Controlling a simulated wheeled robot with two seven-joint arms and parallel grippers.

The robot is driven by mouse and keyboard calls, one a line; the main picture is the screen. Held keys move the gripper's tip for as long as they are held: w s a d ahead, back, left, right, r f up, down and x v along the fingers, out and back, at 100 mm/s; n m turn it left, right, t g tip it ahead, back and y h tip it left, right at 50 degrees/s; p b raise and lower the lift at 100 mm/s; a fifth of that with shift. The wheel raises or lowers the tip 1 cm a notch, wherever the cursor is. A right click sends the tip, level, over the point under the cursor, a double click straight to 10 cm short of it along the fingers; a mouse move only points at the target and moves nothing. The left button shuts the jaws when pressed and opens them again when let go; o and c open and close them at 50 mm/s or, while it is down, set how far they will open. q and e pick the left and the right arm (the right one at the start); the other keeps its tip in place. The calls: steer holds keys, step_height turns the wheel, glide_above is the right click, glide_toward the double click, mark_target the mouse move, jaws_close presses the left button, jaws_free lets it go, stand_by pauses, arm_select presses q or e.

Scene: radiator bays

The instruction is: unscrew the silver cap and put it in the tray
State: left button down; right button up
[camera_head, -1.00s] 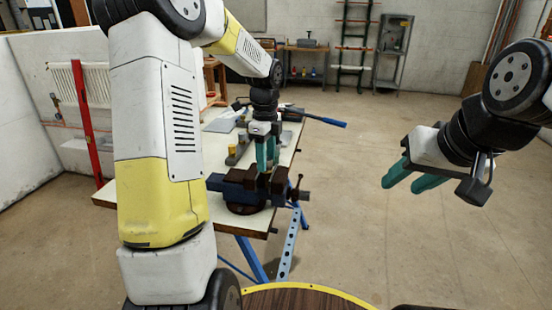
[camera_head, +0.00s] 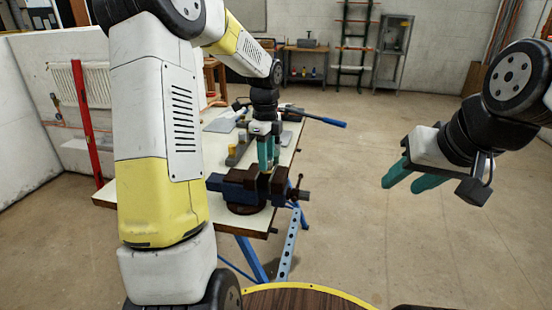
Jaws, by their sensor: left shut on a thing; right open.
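My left gripper (camera_head: 268,153) points straight down over the dark vise (camera_head: 238,188) on the workbench. Its teal fingers are shut at the vise jaws, on something small that they hide. The silver cap cannot be made out; it would be between those fingertips. A low grey holder (camera_head: 233,157) with small brass-coloured parts stands on the bench just left of the gripper. I cannot tell surely which item is the tray. My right gripper (camera_head: 408,177) is open and empty, in the air right of the bench.
The workbench (camera_head: 105,197) has blue legs and is partly hidden by my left arm. A blue-handled tool (camera_head: 325,121) sticks out past its right edge. A red level (camera_head: 85,125) stands by the radiator at left. The floor at right is free.

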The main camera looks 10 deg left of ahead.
arm_select(q)
steer(key=n, duration=0.6)
steer(key=shift+n, duration=0.4)
steer(key=n, duration=1.3)
steer(key=shift+r, duration=0.1)
steer(key=n, duration=0.6)
steer(key=shift+n, duration=0.4)
steer(key=shift+r, duration=2.45)
